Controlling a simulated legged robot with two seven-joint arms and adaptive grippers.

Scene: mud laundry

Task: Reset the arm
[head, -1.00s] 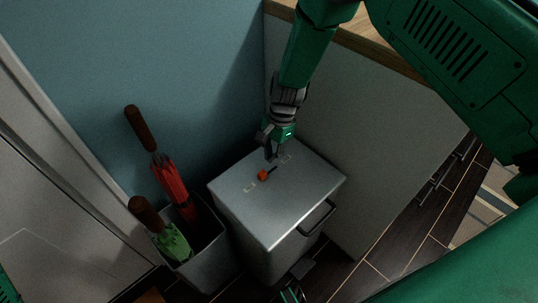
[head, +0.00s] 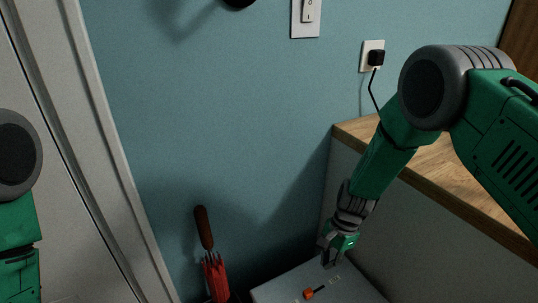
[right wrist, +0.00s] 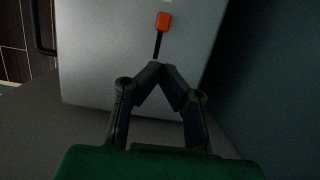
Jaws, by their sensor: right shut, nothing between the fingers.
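My right arm reaches down from the right in the head view. Its gripper (head: 328,262) is shut and empty, just above the top of a grey metal box (head: 275,293). In the right wrist view the fingertips (right wrist: 155,66) meet near the dark stem of a small orange-tipped piece (right wrist: 163,21) on the box top. The orange piece also shows in the head view (head: 308,294), left of and below the gripper. I cannot tell whether the fingertips touch the stem. Part of my left arm shows at the left edge; its gripper is out of view.
A wooden counter (head: 350,130) with a pale side stands close to the right arm. A black plug (head: 376,58) with a cord sits in a wall socket. A red umbrella (head: 215,275) stands left of the box. A pale door (head: 60,150) is at the left.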

